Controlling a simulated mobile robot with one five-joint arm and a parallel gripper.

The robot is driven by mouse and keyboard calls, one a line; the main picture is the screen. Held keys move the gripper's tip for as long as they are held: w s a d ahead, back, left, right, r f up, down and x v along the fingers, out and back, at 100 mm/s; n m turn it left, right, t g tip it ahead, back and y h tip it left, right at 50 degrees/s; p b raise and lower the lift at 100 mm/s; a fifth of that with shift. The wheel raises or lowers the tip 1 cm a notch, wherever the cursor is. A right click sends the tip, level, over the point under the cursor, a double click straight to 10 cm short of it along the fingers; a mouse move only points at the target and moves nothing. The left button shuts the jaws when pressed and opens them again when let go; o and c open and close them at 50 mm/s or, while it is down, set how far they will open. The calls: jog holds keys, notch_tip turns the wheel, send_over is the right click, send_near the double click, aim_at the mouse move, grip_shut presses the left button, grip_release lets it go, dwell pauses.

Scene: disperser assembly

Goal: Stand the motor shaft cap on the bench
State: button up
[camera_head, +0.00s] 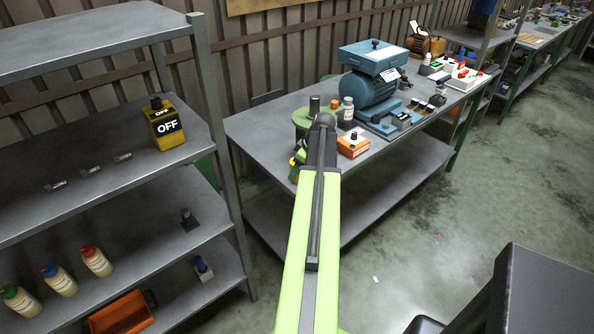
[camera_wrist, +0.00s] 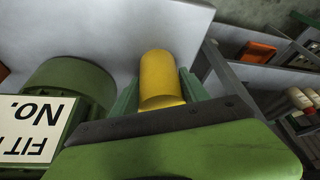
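The motor shaft cap looks to be the yellow cylinder (camera_wrist: 160,78) in the wrist view. It sits between the two dark green fingers of my gripper (camera_wrist: 160,92), which press close on both sides. In the head view my gripper (camera_head: 297,165) is at the bench's front left, partly hidden by my arm, with a little yellow showing. The grey bench (camera_head: 262,125) lies behind the cap in the wrist view. I cannot tell whether the cap touches it. A green cylindrical body (camera_wrist: 85,85) with a white "FIT" and "No." label is left of the cap.
On the bench, a blue machine (camera_head: 372,90), an orange box (camera_head: 353,145) and a grey-white bottle (camera_head: 347,110) stand right of my gripper. A shelf with a yellow OFF box (camera_head: 165,125) stands left. The bench's left end is clear.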

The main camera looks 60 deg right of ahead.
jog(key=shift+o, duration=1.3)
jog(key=shift+r, duration=0.1)
jog(key=shift+r+p, duration=0.25)
jog(key=shift+p, duration=0.1)
jog(key=p+v, duration=1)
jog(key=v, duration=0.1)
jog(key=shift+s+r+p, duration=0.15)
jog(key=shift+r+p, duration=0.2)
jog(key=shift+p, duration=0.05)
